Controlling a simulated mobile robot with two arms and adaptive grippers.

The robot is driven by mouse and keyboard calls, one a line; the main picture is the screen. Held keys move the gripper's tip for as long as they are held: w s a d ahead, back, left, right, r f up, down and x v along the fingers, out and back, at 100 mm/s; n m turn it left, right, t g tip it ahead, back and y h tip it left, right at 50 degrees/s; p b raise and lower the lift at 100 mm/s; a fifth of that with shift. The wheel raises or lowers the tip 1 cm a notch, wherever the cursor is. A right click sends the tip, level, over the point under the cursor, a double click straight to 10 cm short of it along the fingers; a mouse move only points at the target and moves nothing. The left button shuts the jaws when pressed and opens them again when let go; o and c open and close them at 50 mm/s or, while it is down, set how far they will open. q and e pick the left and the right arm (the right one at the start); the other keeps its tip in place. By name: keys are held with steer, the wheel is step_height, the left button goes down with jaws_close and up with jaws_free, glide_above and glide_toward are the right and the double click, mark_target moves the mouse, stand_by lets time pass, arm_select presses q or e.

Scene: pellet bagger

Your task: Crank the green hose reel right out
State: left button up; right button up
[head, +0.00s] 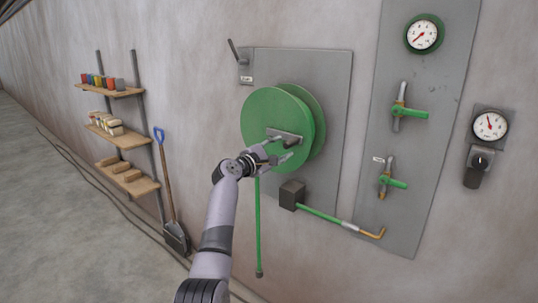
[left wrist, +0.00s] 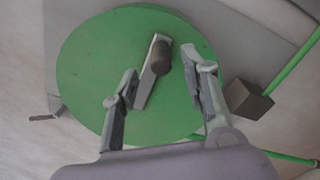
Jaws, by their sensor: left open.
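The green hose reel (head: 262,118) is mounted on a grey wall plate in the head view. It fills much of the left wrist view (left wrist: 85,70). Its grey crank arm (left wrist: 150,75) carries a dark knob (left wrist: 162,58) at one end. The crank arm also shows in the head view (head: 284,136). A green hose (head: 259,225) hangs from the reel with a dark end. My left gripper (head: 284,151) is open in front of the reel. In the left wrist view its fingers (left wrist: 160,78) stand either side of the crank, apart from the knob. My right gripper is not in view.
A dark box (head: 291,195) with a green pipe (head: 320,214) sits below right of the reel. Green-handled valves (head: 405,112) and gauges (head: 424,36) are at right. A shelf rack (head: 122,140) and a shovel (head: 168,190) stand at left.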

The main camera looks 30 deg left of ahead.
arm_select(q)
steer(key=shift+s+a, duration=0.2)
steer(key=shift+s, duration=2.35)
